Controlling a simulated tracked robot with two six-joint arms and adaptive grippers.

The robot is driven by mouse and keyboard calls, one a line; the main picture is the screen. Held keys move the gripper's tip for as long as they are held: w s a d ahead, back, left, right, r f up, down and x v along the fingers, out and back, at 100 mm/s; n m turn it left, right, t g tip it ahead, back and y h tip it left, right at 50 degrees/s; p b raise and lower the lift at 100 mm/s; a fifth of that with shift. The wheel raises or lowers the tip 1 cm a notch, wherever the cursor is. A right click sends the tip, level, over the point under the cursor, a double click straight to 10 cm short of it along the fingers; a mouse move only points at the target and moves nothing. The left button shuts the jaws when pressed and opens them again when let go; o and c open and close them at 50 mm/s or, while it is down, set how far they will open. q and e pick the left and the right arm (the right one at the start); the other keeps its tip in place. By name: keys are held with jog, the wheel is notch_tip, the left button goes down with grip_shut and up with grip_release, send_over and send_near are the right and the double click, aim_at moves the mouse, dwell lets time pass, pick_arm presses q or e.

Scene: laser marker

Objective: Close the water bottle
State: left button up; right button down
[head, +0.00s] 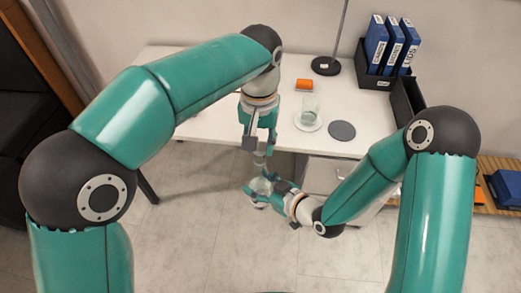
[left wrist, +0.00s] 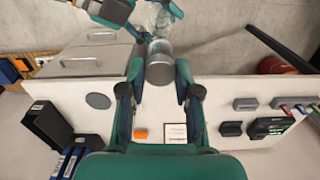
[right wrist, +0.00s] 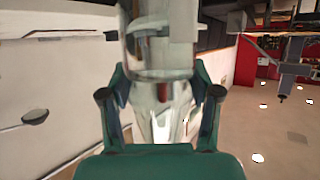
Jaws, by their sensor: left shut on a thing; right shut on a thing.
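The clear water bottle (head: 262,185) is held off the floor in front of the table by my right gripper (head: 258,194), which is shut on it. In the right wrist view the transparent bottle body (right wrist: 162,112) fills the space between the fingers. My left gripper (head: 260,146) points down above the bottle, shut on a grey cylindrical cap (head: 260,161). In the left wrist view the cap (left wrist: 160,63) sits between the fingertips, with the bottle (left wrist: 157,18) just beyond it. The cap is roughly in line with the bottle's mouth; whether they touch, I cannot tell.
The white table (head: 195,125) is behind the grippers. On it are a glass (head: 311,108) on a white saucer, a dark round disc (head: 342,131), an orange item (head: 304,85), a lamp base (head: 326,66) and blue binders (head: 377,45). Open floor lies in front.

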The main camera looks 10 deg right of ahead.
pick_arm(q)
jog(key=shift+f, duration=0.15)
jog(key=shift+f, duration=0.75)
jog(key=shift+f, duration=0.6)
dwell(0.3)
